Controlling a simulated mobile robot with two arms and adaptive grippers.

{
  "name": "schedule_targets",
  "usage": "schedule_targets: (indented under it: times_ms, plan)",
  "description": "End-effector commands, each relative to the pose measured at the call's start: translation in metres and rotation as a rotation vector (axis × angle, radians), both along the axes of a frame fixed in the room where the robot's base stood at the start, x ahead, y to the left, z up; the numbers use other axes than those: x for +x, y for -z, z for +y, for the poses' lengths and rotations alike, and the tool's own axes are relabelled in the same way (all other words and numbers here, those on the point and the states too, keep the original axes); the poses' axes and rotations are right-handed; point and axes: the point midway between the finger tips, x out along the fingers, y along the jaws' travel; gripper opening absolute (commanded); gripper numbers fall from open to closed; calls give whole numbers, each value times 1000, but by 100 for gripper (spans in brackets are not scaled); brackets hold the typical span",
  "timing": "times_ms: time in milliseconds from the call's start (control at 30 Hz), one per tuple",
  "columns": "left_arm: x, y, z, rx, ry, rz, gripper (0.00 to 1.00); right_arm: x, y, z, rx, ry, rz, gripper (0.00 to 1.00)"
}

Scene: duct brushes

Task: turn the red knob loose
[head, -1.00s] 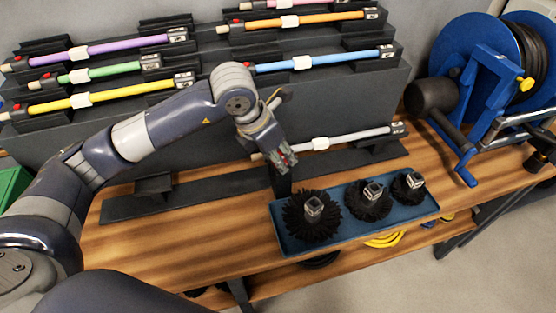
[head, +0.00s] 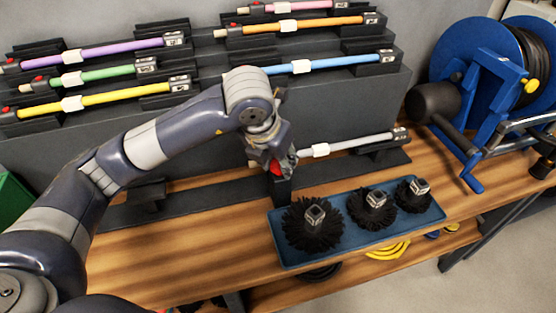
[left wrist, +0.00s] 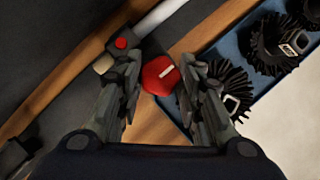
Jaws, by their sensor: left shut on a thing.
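The red knob (left wrist: 158,77), with a pale mark on its face, sits between the fingertips of my left gripper (left wrist: 163,76) in the left wrist view. In the head view the knob (head: 284,166) shows at the tip of my left gripper (head: 272,163), beside the near end of the grey rod (head: 350,142). The left gripper is shut on the knob. In the head view the fingers hide part of it. My right gripper is not in view.
A blue tray (head: 283,257) with three black round brushes (head: 313,229) lies on the wooden bench (head: 185,254), close in front of the knob. Coloured rods rest on the dark stepped rack (head: 214,123) behind. A blue hose reel (head: 482,88) stands at right.

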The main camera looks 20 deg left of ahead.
Motion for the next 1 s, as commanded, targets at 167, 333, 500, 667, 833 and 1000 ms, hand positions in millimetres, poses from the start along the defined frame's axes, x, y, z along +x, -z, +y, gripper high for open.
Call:
schedule_targets:
  times_ms: [167, 333, 500, 667, 833, 1000]
  plan:
    - [0, 0, 0, -1, -2, -1, 10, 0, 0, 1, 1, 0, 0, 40]
    - [0, 0, 0, -1, -1, -1, 53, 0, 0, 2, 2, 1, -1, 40]
    - [0, 0, 0, 0, 0, 0, 53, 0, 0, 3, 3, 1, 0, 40]
    - [0, -2, 0, 0, 0, -1, 53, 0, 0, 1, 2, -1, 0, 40]
    - [-7, -21, 1, -1, 2, -4, 53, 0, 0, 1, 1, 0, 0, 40]
    - [-20, -55, 4, -1, 2, -8, 53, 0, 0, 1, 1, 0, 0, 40]
